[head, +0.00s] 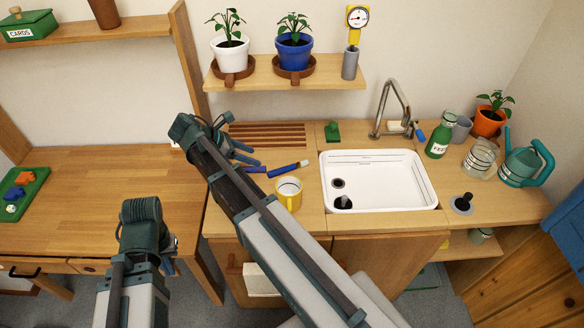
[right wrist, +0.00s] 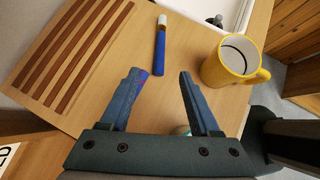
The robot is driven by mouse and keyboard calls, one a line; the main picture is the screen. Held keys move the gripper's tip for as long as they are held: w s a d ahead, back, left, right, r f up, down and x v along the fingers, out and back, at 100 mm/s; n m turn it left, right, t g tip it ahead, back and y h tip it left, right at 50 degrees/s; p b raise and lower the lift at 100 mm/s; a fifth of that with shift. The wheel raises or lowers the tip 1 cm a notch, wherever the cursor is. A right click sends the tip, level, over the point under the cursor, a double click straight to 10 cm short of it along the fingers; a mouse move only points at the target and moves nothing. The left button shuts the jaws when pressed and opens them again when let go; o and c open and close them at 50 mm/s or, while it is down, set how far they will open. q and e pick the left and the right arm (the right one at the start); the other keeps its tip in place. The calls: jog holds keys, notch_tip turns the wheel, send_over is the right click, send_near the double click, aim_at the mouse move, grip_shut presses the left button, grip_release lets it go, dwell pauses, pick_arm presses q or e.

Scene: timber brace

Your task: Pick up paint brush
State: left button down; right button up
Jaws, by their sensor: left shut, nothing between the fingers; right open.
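A slim blue-handled item with a pale end (head: 287,169), probably the paint brush, lies on the wooden counter left of the sink; it also shows in the right wrist view (right wrist: 160,48), beyond my fingertips. My left gripper (head: 172,262) is shut and empty, low at the front of the left table.
A yellow mug (head: 288,194) stands close to the blue item, also in the right wrist view (right wrist: 235,62). A slatted wooden rack (head: 268,134) lies behind. The white sink (head: 378,160) is to the right. The left table (head: 90,190) is mostly clear.

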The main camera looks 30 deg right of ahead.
jog(key=b, duration=0.6)
send_near(281, 169)
jog(key=x, duration=0.3)
jog(key=shift+d+f, duration=0.1)
jog(key=shift+d, duration=0.35)
jog(key=shift+f, duration=0.1)
jog(key=b+x, duration=0.3)
jog(key=x, duration=0.1)
jog(key=shift+s+d+f+b, duration=0.1)
jog(key=shift+f+b, duration=0.2)
jog(key=shift+f, duration=0.15)
jog(key=shift+d+f, duration=0.1)
jog(key=shift+d, duration=0.1)
grip_shut()
